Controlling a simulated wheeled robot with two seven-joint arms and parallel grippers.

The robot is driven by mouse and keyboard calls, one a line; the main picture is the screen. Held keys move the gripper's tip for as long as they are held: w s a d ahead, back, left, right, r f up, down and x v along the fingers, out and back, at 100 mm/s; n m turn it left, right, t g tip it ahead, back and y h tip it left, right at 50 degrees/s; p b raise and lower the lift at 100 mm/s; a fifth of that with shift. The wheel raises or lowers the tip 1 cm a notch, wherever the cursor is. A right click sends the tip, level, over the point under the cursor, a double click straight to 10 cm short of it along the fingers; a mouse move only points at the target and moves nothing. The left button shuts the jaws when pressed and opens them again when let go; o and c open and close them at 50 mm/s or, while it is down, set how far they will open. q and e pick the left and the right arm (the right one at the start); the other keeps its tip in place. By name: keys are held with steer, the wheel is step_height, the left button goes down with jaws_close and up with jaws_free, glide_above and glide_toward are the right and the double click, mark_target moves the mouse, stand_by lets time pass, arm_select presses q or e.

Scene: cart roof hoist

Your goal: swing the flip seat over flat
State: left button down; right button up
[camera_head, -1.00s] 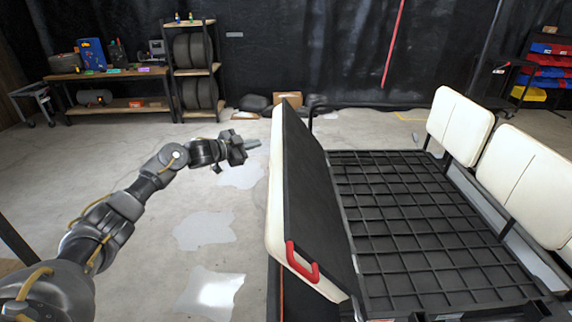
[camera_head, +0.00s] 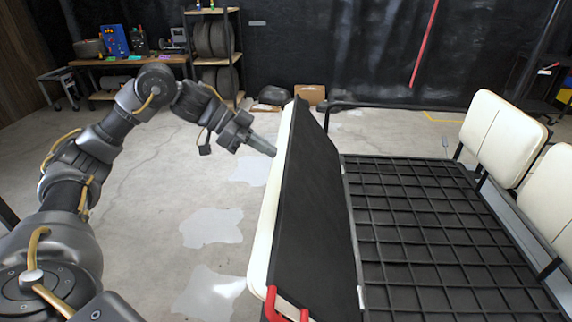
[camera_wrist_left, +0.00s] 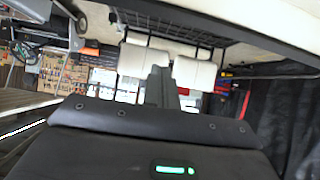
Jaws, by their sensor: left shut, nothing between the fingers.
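The flip seat (camera_head: 318,200) stands up on edge, tilted, along the left side of the black grid deck (camera_head: 430,225). Its black underside faces right and its cream cushion (camera_head: 265,245) faces left. In the left wrist view the shut fingers (camera_wrist_left: 160,85) point ahead, with a cream surface (camera_wrist_left: 250,25) close above.
Cream backrests (camera_head: 500,135) stand along the deck's right side. A black rail (camera_head: 400,106) crosses the deck's far end. A workbench (camera_head: 125,62) and a tire shelf (camera_head: 213,50) stand at the back. The concrete floor left of the seat is clear.

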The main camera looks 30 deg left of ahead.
mark_target(285, 181)
arm_select(q)
steer(key=p+x, duration=0.2)
steer(key=x, duration=0.6)
steer(key=shift+w+d+f, duration=0.15)
steer(key=shift+d, duration=0.2)
steer(key=shift+s+a+f+p, duration=0.2)
steer(key=shift+a+f, duration=0.2)
steer(key=shift+f, duration=0.15)
steer(key=shift+s+a+f+p, duration=0.15)
steer(key=shift+s+a+f, duration=0.05)
steer(key=shift+a+f, duration=0.3)
steer(key=shift+s+a+f, duration=0.25)
steer(key=shift+a+f, duration=0.1)
steer(key=shift+a, duration=0.05)
arm_select(e)
step_height(285, 181, up, 3)
steer(key=shift+s+d+f, duration=0.1)
arm_select(q)
steer(key=shift+d, duration=0.1)
steer(key=shift+f, duration=0.1)
